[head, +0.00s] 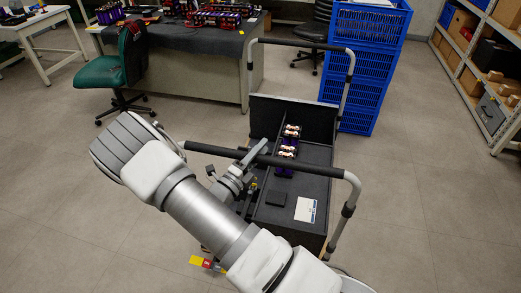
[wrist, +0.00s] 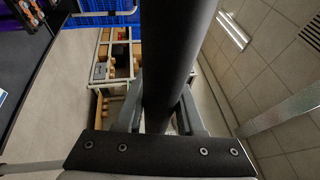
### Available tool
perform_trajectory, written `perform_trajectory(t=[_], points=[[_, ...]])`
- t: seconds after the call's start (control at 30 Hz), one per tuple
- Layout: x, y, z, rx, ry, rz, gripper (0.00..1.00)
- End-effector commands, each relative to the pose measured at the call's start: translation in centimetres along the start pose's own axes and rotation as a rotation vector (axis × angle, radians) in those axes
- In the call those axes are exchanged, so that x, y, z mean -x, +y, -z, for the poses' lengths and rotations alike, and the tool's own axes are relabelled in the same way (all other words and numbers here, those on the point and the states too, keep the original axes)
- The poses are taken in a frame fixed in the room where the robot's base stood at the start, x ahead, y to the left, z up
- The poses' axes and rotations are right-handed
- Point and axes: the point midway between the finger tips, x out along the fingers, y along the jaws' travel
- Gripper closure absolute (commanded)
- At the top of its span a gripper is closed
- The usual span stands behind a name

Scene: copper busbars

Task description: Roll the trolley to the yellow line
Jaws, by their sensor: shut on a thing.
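The trolley (head: 318,172) stands in front of me in the head view, with a dark lined bed and a raised handle at each end. My gripper (head: 255,153) is shut on the padded near handle bar (head: 210,150), left of its middle. In the wrist view the black bar (wrist: 178,40) runs between the two fingers of my gripper (wrist: 160,112). In the bed lie purple modules with copper-coloured parts (head: 288,142), a small black block (head: 276,198) and a white sheet (head: 305,209). My arm hides the trolley's near left side. I cannot make out a yellow line on the floor.
A desk (head: 200,45) with a green chair (head: 103,72) stands behind left. Stacked blue crates (head: 352,90) stand close behind the trolley's far right. A shelf (head: 490,105) stands at right. A small yellow tag (head: 196,260) shows low by the trolley. Floor at right is clear.

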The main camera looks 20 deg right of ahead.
Motion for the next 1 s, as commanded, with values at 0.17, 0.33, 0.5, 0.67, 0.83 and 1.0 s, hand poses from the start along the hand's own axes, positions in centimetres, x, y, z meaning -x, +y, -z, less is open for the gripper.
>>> perform_trajectory(t=[0.17,0.33,0.5,0.67,0.83,1.0], points=[[0.1,0.1,0.0,0.000,-0.001,-0.002,1.00],[0.1,0.1,0.0,0.000,-0.001,-0.001,0.38],[0.0,0.0,0.0,0.000,-0.001,-0.001,0.34],[0.1,0.0,0.0,0.000,-0.001,0.000,0.34],[1.7,0.1,-0.1,0.000,-0.003,-0.001,0.34],[5.5,0.1,-0.1,0.001,-0.007,-0.002,0.34]])
